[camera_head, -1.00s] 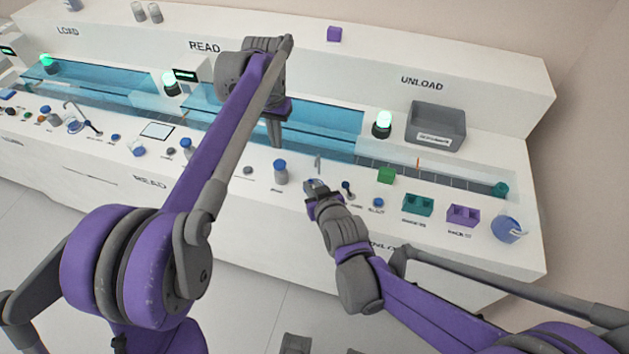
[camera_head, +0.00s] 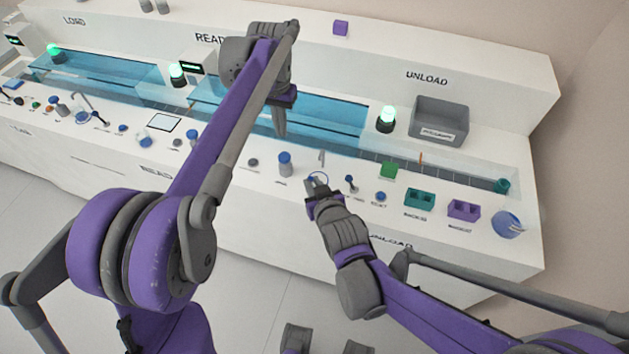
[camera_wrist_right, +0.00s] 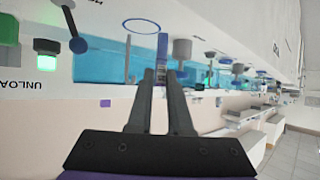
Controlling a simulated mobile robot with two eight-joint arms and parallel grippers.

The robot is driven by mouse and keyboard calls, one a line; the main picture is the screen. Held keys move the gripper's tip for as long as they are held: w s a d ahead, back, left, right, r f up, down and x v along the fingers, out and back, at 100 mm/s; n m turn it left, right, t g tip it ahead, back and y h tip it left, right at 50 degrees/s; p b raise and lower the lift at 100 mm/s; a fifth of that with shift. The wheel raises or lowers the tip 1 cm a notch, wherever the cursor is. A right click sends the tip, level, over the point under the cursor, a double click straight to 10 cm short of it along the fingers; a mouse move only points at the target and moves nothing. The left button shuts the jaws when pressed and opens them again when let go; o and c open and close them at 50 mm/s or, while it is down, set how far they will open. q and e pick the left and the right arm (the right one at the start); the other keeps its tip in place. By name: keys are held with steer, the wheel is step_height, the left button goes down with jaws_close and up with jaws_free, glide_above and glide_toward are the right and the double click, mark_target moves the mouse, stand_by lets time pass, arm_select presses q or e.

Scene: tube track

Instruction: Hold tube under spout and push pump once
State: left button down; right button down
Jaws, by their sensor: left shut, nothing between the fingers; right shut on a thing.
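My right gripper (camera_head: 318,186) is low over the counter, just in front of the thin grey upright spout (camera_head: 321,158). In the right wrist view the gripper (camera_wrist_right: 163,85) is shut on a slim blue tube (camera_wrist_right: 162,48). A blue ring (camera_wrist_right: 142,24) shows beside the tube; I cannot tell whether the tube is directly under the spout. A blue-topped cylinder (camera_head: 285,163), which looks like the pump, stands left of the spout. My left gripper (camera_head: 280,125) is shut and empty, pointing down in front of the blue channel, above and behind this cylinder and apart from it.
A lever with a dark blue knob (camera_head: 351,182) stands close right of my right gripper. Further right are a green block (camera_head: 389,169), a green rack (camera_head: 419,199), a purple rack (camera_head: 464,209) and a blue container (camera_head: 507,224). A grey bin (camera_head: 439,122) sits behind.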

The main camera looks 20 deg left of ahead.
steer(key=shift+s+r+p, duration=0.45)
steer(key=shift+r+p, duration=0.1)
steer(key=shift+r, duration=0.15)
steer(key=shift+s+r+p, duration=0.5)
steer(key=shift+r, duration=0.25)
steer(key=shift+s+r+p, duration=0.45)
steer(key=shift+r+p, duration=0.1)
steer(key=shift+r, duration=0.15)
